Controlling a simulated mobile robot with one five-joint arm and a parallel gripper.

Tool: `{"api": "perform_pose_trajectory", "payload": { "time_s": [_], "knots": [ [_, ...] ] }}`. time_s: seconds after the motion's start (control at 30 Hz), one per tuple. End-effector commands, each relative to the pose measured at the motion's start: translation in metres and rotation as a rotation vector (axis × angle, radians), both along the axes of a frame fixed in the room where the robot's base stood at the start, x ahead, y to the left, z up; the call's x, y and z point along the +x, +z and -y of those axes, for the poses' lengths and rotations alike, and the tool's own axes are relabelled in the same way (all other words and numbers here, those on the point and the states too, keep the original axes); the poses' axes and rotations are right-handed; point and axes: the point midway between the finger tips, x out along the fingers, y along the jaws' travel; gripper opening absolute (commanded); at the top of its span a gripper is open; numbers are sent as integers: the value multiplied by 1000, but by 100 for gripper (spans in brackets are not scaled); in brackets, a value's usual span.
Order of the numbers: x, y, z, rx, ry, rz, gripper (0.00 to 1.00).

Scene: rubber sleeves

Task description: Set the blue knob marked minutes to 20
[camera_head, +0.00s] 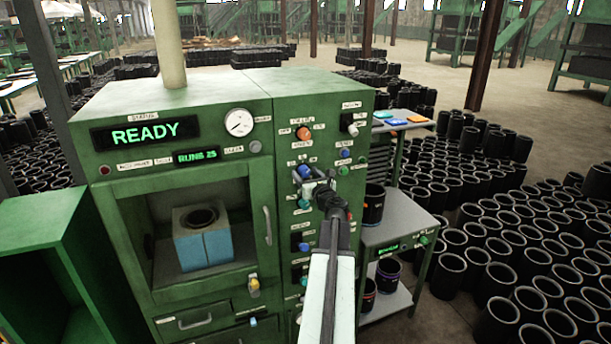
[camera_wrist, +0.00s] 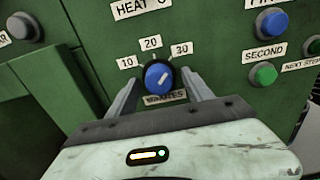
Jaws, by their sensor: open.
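The blue knob marked minutes (camera_wrist: 158,76) is on the green panel in the wrist view, and in the head view it shows as a blue knob (camera_head: 304,171) left of my gripper. Labels 10, 20 and 30 (camera_wrist: 151,43) arc over it. A pale line on the knob slants up and right, apparently toward 30 rather than 20. My gripper (camera_wrist: 160,84) is open, with one finger on each side of the knob. Whether the fingers touch it I cannot tell. The minutes label below the knob is partly covered by my gripper.
A blue knob (camera_wrist: 271,21) and a green button (camera_wrist: 264,74) sit to the right on the panel. A grey button (camera_wrist: 24,27) is at upper left. The green machine (camera_head: 190,110) shows READY, and a grey side table (camera_head: 400,222) stands right of it.

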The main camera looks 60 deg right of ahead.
Motion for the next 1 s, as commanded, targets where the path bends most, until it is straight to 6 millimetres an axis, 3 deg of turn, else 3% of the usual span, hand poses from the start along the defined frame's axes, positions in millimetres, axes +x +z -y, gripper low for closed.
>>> {"api": "perform_pose_trajectory", "payload": {
  "time_s": [0.2, 0.4, 0.43, 0.77, 1.0],
  "knots": [
    [1, 0, 0, 0, 1, 0, 59],
    [2, 0, 0, -1, 1, -1, 4],
    [2, 0, 0, -1, 1, -1, 0],
    [2, 0, 0, -43, 2, -32, 0],
    [2, 0, 0, -166, 2, -123, 0]
  ]
}}
